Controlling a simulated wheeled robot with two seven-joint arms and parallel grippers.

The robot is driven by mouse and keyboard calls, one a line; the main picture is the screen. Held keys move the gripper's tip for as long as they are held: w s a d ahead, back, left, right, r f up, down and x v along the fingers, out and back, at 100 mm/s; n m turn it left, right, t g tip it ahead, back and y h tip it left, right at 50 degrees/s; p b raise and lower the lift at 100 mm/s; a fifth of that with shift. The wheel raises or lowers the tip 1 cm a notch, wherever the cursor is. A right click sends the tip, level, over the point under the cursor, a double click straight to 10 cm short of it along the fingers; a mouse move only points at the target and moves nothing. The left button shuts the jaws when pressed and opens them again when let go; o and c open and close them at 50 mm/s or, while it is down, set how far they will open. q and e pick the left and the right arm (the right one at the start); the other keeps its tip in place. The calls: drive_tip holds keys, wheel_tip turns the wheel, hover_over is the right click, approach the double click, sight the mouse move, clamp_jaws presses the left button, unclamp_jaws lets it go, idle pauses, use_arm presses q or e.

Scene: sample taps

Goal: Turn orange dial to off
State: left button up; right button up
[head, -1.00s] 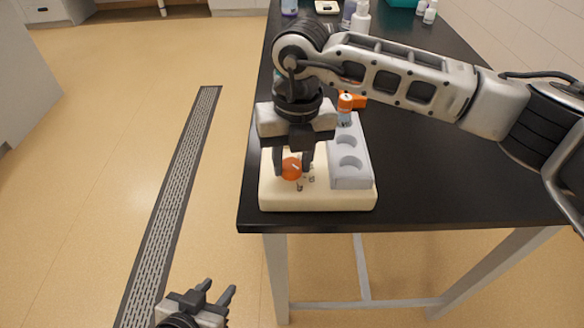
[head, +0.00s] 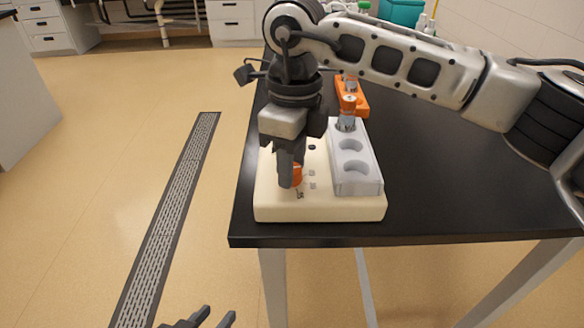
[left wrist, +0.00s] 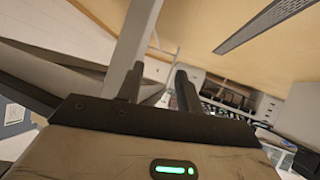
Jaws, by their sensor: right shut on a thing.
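The orange dial (head: 297,174) sits on the left part of a cream base (head: 320,208) near the table's front left corner. My right gripper (head: 291,175) points down at the dial and is shut on it; its fingers hide much of the dial. Small grey marks lie on the base to the right of the dial, too small to read. My left gripper (head: 208,318) is low at the bottom edge of the head view, off the table, with its two fingertips apart. Its fingers also show in the left wrist view (left wrist: 158,88), apart with nothing between them.
The black table (head: 450,190) is clear to the right.

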drive_tip(key=n, duration=0.2)
drive_tip(key=shift+n+b, duration=0.4)
drive_tip(key=n, duration=0.2)
drive_tip(key=shift+w+n+b, duration=0.1)
drive_tip(key=shift+n+b, duration=0.2)
drive_tip(key=shift+n, duration=0.1)
drive_tip(key=n, duration=0.3)
drive_tip(key=shift+a, duration=0.1)
use_arm(q)
drive_tip(key=shift+w+f+b, duration=0.1)
drive_tip(key=shift+f+b, duration=0.2)
drive_tip(key=shift+b, duration=0.05)
use_arm(e)
drive_tip(key=shift+r+n, duration=0.1)
drive_tip(key=shift+n, duration=1.2)
drive_tip(key=shift+h, duration=0.3)
use_arm(q)
drive_tip(key=shift+f, duration=0.1)
use_arm(e)
drive_tip(key=o, duration=1)
drive_tip(key=shift+c, duration=0.2)
